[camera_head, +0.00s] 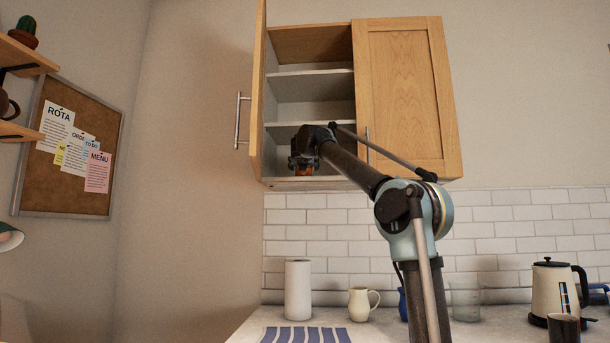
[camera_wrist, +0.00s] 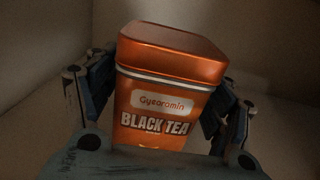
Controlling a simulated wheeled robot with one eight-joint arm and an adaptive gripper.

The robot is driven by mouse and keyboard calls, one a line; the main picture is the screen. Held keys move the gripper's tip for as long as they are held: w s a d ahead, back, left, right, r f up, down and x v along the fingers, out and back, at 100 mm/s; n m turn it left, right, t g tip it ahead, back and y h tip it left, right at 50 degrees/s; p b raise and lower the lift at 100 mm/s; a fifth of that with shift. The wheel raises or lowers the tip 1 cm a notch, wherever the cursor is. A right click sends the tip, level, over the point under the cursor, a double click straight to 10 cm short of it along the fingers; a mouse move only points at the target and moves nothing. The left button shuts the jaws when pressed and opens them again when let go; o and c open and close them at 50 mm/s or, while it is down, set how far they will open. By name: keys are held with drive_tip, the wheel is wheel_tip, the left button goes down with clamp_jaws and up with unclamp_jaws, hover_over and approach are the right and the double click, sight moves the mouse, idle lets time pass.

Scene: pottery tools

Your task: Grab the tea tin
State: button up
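The tea tin (camera_wrist: 165,100) is an orange metal box with a lid and a "BLACK TEA" label. It fills the middle of the wrist view, tilted slightly in the picture. My gripper (camera_head: 302,163) is inside the open wall cabinet, low on its left side. In the wrist view my gripper's dark fingers lie close against the left and right sides of the tin, and it looks shut on it. The fingertips are partly hidden by the tin. In the head view only a small orange patch of the tin (camera_head: 303,172) shows below my gripper. Whether it touches the cabinet floor is unclear.
The cabinet's left door (camera_head: 257,95) stands open and its right door (camera_head: 403,100) is shut, close to my arm. A shelf (camera_head: 312,127) lies just above my gripper. Below, the counter holds a paper roll (camera_head: 298,290), a cream jug (camera_head: 361,304) and a kettle (camera_head: 553,288).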

drive_tip(key=c, duration=0.7)
drive_tip(key=shift+s+r, duration=0.1)
drive_tip(key=shift+r, duration=0.05)
